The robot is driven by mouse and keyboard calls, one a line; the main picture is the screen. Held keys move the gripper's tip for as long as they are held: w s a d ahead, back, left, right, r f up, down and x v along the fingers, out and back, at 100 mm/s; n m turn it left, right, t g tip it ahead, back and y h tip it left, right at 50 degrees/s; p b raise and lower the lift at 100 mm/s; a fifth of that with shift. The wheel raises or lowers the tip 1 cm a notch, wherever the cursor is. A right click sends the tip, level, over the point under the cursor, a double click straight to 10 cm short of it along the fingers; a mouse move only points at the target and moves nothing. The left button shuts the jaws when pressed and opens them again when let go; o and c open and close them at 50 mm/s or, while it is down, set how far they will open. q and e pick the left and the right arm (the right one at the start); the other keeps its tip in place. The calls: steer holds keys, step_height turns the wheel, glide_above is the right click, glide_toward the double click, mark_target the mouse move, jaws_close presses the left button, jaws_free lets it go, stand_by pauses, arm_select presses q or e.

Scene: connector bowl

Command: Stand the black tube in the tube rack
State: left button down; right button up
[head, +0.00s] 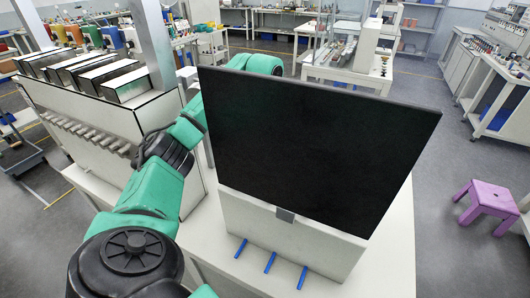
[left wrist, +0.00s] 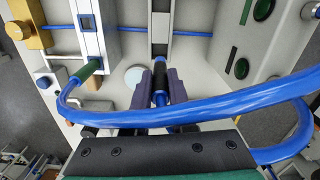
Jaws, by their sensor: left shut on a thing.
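My left gripper (left wrist: 160,88) shows in the left wrist view, with purple fingers closed on the sides of a black tube (left wrist: 160,72). The tube has blue near its lower end and lies between the fingertips, in line with a pale channel with a dark slot (left wrist: 160,28) behind it. I cannot tell whether the tube touches that channel. In the head view my left arm reaches behind a large black panel, which hides the gripper and the tube. I cannot make out the tube rack with certainty. My right gripper is in neither view.
The black panel (head: 315,145) stands on a white box (head: 290,240) on the white table (head: 385,255). Several blue rods (head: 270,262) stick out at its base. A thick blue cable (left wrist: 215,108) loops across the left wrist view.

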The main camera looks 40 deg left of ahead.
arm_select(q)
step_height(320, 180, down, 7)
steer(key=shift+p, duration=0.7)
steer(key=shift+w+f, duration=0.1)
steer(key=shift+f, duration=0.05)
steer(key=c, duration=0.8)
jaws_free()
steer(key=shift+d, duration=0.1)
steer(key=shift+o, duration=0.2)
